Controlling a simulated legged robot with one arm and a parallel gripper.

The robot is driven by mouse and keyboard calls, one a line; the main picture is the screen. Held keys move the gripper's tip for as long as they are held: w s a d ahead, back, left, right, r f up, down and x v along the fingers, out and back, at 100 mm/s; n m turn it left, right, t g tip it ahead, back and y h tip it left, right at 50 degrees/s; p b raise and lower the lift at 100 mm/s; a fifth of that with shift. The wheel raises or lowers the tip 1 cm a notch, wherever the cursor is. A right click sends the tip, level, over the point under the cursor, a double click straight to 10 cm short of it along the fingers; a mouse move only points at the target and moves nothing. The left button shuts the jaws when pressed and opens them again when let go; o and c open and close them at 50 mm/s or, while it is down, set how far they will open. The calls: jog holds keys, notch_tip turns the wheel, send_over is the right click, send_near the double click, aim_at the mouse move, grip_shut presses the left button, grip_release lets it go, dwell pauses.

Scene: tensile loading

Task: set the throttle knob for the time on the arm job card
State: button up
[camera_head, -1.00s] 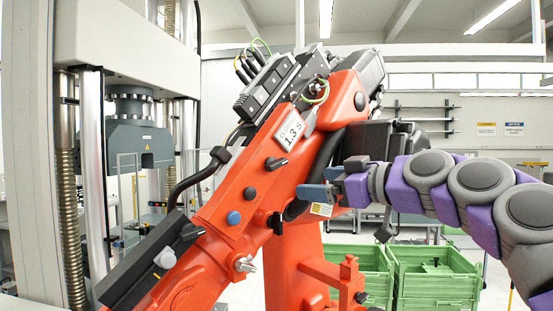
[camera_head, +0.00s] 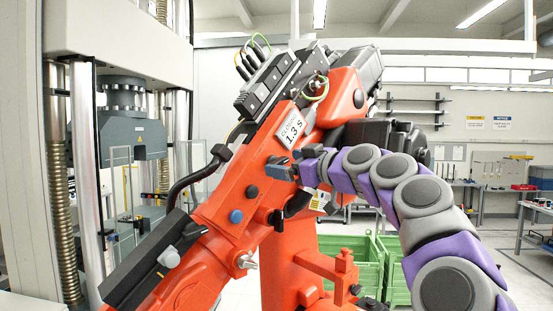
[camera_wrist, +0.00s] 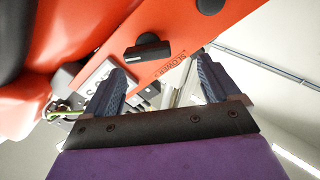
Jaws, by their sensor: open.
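The white job card (camera_head: 291,128) on the orange arm reads 1.3 S, with a smaller word above it that looks like CLOSING. My gripper (camera_head: 284,167) is just below the card, close to the arm's face. In the wrist view my gripper (camera_wrist: 162,78) has its two dark fingers wide apart with nothing held. A black bar-shaped knob (camera_wrist: 148,48) lies beyond and between the fingertips, apart from them. Lettering beside it seems to read SLOWER, upside down. In the head view my fingers largely hide this knob.
The arm also carries a blue knob (camera_head: 236,216), a round black knob (camera_head: 252,192), a lower black knob (camera_head: 277,218) and a metal fitting (camera_head: 246,262). A black hose (camera_head: 190,180) curves on the left. Green crates (camera_head: 365,265) stand behind on the floor.

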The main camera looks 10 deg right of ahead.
aim_at(282, 161)
jog(key=shift+x, duration=0.85)
jog(key=shift+a+r, duration=0.15)
jog(key=shift+r, duration=0.05)
jog(key=shift+w+d+p, duration=0.15)
jog(key=shift+d+p, duration=0.1)
jog(key=shift+p, duration=0.15)
jog(key=w, duration=0.1)
jog(key=w+d, duration=0.1)
jog(key=w, duration=0.1)
jog(key=shift+w+d+f+p, duration=0.15)
jog(key=shift+w+f+p, duration=0.15)
jog(key=shift+f, duration=0.1)
jog(key=shift+s+a+r, duration=0.1)
jog(key=shift+a, duration=0.35)
jog(key=shift+s+a+r, duration=0.1)
jog(key=shift+a, duration=0.35)
jog(key=shift+d, duration=0.2)
jog(key=shift+a, duration=0.15)
jog(key=c, duration=0.6)
jog(key=shift+a, duration=0.4)
jog(key=c, duration=0.4)
jog(key=shift+d, duration=0.1)
